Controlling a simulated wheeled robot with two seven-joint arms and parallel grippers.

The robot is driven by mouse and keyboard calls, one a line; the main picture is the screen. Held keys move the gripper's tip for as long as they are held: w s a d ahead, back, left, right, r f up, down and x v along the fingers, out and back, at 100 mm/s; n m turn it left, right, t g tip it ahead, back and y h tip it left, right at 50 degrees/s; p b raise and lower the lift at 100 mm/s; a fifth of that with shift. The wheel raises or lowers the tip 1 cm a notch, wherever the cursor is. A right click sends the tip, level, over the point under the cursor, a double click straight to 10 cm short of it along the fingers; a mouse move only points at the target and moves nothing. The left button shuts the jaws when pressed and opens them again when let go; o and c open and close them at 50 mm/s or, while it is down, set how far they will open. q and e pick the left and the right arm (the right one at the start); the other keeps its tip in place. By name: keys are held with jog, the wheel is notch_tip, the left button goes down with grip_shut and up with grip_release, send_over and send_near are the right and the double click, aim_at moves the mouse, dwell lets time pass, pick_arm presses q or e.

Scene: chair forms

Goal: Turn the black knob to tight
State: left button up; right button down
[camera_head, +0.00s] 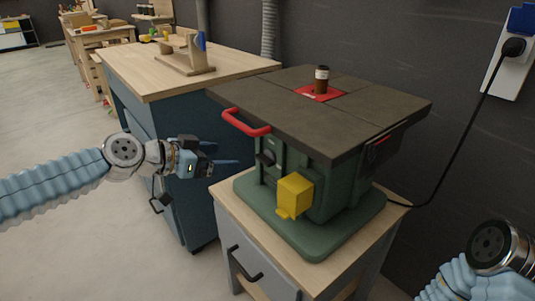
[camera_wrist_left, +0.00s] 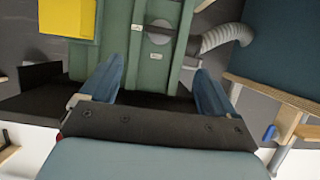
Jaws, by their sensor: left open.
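The black knob (camera_head: 266,157) is on the side of the green machine (camera_head: 318,190), under its dark table top. In the left wrist view, what looks like this knob (camera_wrist_left: 157,30) is a dark bar across a pale round disc on the green panel. My left gripper (camera_head: 224,163) is open and empty, left of the knob and apart from it. In the left wrist view its two blue fingers (camera_wrist_left: 160,80) are spread, and the knob shows beyond and between them. Of my right arm only a part shows at the lower right; its gripper is out of view.
A yellow box (camera_head: 295,192) sticks out below and right of the knob. A red handle (camera_head: 246,122) juts from the table top's edge above. A blue wood-topped cabinet (camera_head: 190,180) stands behind my left gripper.

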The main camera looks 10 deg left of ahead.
aim_at(267, 157)
pick_arm(q)
jog(key=b+x, duration=0.1)
jog(key=x, duration=1)
jog(key=shift+d+r+b, duration=0.1)
jog(key=shift+d+b, duration=0.05)
jog(key=shift+b, duration=0.2)
jog(key=shift+x, duration=0.95)
jog(key=c, duration=1.1)
jog(key=shift+o, duration=0.2)
